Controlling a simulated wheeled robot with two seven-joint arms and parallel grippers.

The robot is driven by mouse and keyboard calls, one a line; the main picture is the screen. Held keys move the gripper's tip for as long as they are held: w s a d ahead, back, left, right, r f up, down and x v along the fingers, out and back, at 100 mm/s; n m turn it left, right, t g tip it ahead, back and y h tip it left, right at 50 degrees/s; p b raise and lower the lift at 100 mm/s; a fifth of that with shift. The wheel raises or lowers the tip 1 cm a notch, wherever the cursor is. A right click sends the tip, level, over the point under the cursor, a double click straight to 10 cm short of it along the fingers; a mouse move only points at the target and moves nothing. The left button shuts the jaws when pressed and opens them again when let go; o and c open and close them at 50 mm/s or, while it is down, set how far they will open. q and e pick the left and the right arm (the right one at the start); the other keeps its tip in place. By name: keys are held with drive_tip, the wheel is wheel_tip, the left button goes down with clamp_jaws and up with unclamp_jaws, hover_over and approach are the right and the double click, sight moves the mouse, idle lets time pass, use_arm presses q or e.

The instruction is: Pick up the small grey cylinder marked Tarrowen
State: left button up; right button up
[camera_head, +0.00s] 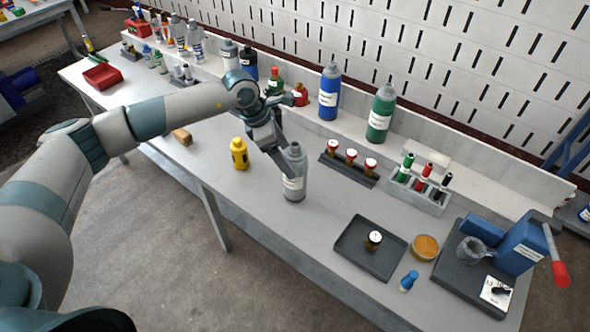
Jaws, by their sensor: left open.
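A grey cylinder (294,186) with a white label and a narrower grey top stands upright near the middle of the bench. The print on its label is too small to read. My left gripper (284,150) is open at the cylinder's upper left, with its fingers pointing down close to the cylinder's top. I cannot tell whether a finger touches it. My right gripper is not in view.
A yellow bottle (239,154) stands left of the cylinder. A dark rack with red-capped jars (350,160) is to the right, and a dark tray (370,248) is at lower right. Blue (329,92) and green (381,114) bottles stand on the shelf behind.

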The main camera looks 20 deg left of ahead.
use_arm(q)
drive_tip(key=shift+x, duration=0.9)
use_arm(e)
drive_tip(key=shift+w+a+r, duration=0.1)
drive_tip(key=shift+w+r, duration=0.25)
use_arm(q)
drive_tip(key=shift+d+f+p, duration=0.1)
drive_tip(key=shift+p, duration=0.3)
drive_tip(key=shift+w+d+f+p, duration=0.25)
drive_tip(key=shift+d+f+p, duration=0.05)
drive_tip(key=shift+f+p, duration=0.35)
drive_tip(key=p+x, duration=0.1)
drive_tip(key=x, duration=0.1)
drive_tip(key=shift+w+d+f, duration=0.1)
drive_tip(key=shift+f, duration=0.3)
drive_tip(key=shift+w+f, duration=0.1)
drive_tip(key=shift+f, duration=0.2)
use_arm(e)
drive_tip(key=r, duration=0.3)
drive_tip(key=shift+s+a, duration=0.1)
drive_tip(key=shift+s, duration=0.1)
use_arm(q)
drive_tip(key=shift+c, duration=0.4)
